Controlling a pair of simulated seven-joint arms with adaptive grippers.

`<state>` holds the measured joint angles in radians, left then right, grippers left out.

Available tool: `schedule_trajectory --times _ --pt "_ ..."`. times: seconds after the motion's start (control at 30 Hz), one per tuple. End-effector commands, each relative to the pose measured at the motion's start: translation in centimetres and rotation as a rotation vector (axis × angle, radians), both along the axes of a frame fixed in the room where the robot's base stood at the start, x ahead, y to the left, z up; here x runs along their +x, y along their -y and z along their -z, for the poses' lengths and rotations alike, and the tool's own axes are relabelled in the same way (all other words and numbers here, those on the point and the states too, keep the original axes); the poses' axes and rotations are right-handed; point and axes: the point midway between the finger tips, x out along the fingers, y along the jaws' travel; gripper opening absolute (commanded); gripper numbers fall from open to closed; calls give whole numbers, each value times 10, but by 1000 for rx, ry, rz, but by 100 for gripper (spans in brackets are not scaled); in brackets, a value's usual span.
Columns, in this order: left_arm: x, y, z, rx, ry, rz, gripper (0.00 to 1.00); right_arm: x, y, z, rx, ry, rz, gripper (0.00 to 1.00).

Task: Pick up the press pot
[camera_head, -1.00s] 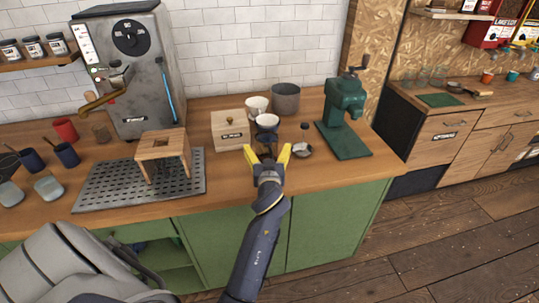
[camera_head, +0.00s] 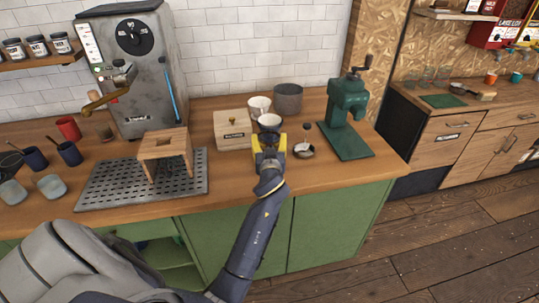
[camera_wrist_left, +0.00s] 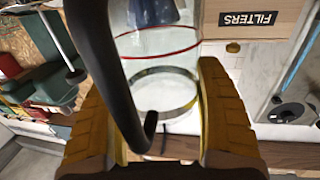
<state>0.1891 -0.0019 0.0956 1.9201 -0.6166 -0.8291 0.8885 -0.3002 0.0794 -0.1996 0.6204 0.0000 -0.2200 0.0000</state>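The press pot (camera_wrist_left: 165,60) is a clear glass cylinder with a red line, a metal band and a black handle (camera_wrist_left: 105,70). It fills the middle of the left wrist view, the handle nearest the camera. My left gripper (camera_head: 268,152), with yellow fingers, is at the counter's front right part. In the wrist view its fingers (camera_wrist_left: 163,110) stand on both sides of the glass, close against it, and look shut on it. In the head view the gripper hides most of the pot. I cannot tell whether its base touches the counter. My right gripper is not in view.
A wooden filter box (camera_head: 232,130), white cups (camera_head: 269,120), a grey canister (camera_head: 288,98) and a green grinder (camera_head: 347,115) stand close around the gripper. The counter's front edge is near.

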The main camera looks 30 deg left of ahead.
Motion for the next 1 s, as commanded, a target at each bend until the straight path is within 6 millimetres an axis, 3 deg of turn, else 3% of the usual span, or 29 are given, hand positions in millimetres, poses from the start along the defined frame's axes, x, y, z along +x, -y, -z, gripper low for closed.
schedule_trajectory --times 0.03,0.4,0.73,0.87,1.0 --pt "0 0 0 0 0 0 63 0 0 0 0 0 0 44" --pt "0 0 -1 0 2 0 23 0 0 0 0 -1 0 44" --pt "0 0 -8 0 4 0 23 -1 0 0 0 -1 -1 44" --pt "0 0 -25 -1 7 -1 23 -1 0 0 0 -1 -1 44" --pt "0 0 -54 -2 8 -1 23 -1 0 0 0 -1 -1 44"
